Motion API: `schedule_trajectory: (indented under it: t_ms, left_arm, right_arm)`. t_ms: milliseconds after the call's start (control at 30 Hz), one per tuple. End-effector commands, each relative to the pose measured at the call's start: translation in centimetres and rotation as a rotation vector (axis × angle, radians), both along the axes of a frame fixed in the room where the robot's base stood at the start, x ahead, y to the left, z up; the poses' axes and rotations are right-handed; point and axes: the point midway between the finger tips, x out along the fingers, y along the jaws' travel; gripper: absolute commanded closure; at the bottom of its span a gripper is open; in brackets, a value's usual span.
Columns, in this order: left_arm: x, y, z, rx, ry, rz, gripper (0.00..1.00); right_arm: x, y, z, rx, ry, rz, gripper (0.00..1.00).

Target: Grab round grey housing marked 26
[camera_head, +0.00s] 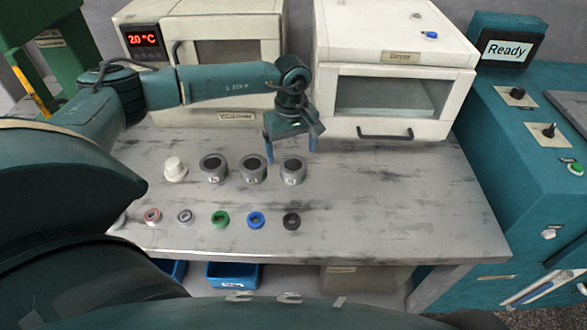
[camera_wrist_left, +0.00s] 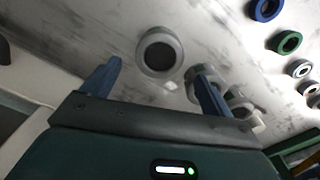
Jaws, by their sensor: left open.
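Three round grey housings with dark openings stand in a row on the grey table: a left one (camera_head: 213,168), a middle one (camera_head: 253,169) and a right one (camera_head: 292,170). Their number labels are too small to read surely, so I cannot tell which is marked 26. My left gripper (camera_head: 291,154) is open and empty, pointing down above and just behind the right housing. In the left wrist view, one housing (camera_wrist_left: 160,52) shows between the spread fingers of the left gripper (camera_wrist_left: 157,70), apart from them. Other housings are partly hidden behind the right finger. My right gripper is not in view.
A white cap-like part (camera_head: 175,169) stands left of the housings. Several small rings, including a green one (camera_head: 220,219) and a blue one (camera_head: 256,220), lie in front. Two white cabinets, one at left (camera_head: 222,20) and one at right (camera_head: 390,45), stand behind. The table's right side is clear.

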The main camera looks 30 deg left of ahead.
Motion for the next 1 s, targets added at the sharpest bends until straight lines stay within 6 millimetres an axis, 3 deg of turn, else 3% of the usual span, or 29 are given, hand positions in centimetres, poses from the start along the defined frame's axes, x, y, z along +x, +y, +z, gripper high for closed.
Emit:
schedule_trajectory:
  t_ms: [400, 700, 1000]
  left_arm:
    - [-0.3, -0.7, -4.9, -0.002, 0.001, 0.0, 0.14]
    - [-0.3, -0.7, -5.4, -0.002, -0.001, 0.0, 0.15]
    - [-0.3, -0.7, -5.3, -0.002, -0.001, 0.001, 0.39]
  right_arm:
    - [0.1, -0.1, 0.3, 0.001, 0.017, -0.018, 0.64]
    - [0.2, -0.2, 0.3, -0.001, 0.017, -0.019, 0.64]
    - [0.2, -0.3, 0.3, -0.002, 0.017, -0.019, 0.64]
